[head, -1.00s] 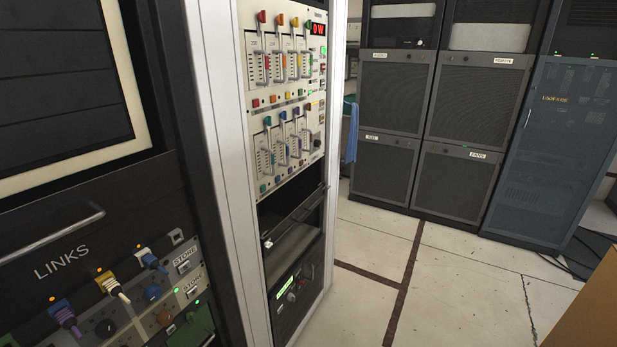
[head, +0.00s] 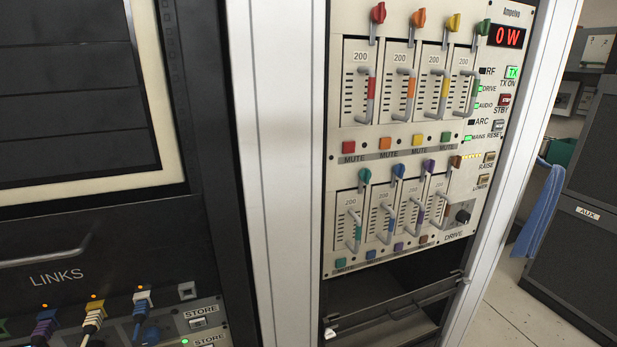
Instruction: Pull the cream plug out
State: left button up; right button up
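A cream-yellow plug (head: 93,317) sits in the LINKS panel at the lower left of the head view, with its lower end near the picture's bottom edge. It stands between a purple-and-blue plug (head: 44,327) on its left and a blue-and-white plug (head: 141,302) on its right. A small orange light (head: 97,296) glows just above it. Whether the cream plug is fully seated I cannot tell. Neither of my grippers is in view.
A bar handle (head: 45,257) sticks out above the LINKS panel. STORE buttons (head: 198,323) are to the right of the plugs. A white rack post (head: 283,170) separates this rack from the fader panel (head: 345,150). Free floor (head: 515,300) shows at the lower right.

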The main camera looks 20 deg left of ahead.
aim_at(94, 319)
jog(key=i+l+u, duration=0.1)
jog(key=u, duration=0.35)
jog(key=i+l+u, duration=0.15)
jog(key=u, duration=0.3)
jog(key=i+l+u, duration=0.1)
jog(key=l+u, duration=0.15)
jog(key=u, duration=0.15)
jog(key=l+u, duration=0.25)
jog(key=u, duration=0.2)
jog(key=l+u, duration=0.25)
jog(key=u, duration=0.2)
jog(key=l+u, duration=0.25)
jog(key=u, duration=0.2)
